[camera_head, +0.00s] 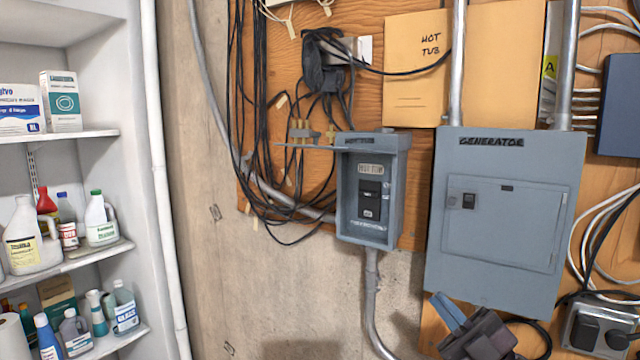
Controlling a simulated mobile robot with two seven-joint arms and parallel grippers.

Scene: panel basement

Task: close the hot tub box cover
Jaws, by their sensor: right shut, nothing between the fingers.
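The hot tub box (394,200) is a small grey electrical box on the wall, at the centre of the head view. Its front is open, and a black breaker switch and a label show inside. The cover (300,147) seems to be the thin grey strip sticking out to the left from the box's upper edge, seen nearly edge-on. My right gripper (443,305) is at the bottom, below and to the right of the box, clear of it. It is shut and empty. My left gripper is not in view.
A larger grey generator panel (500,220) hangs right of the box, above my right gripper. Black cables (255,120) hang close to the cover's left. A metal conduit (371,290) runs down from the box. Shelves with bottles (75,250) stand at left. Bare concrete wall lies lower left of the box.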

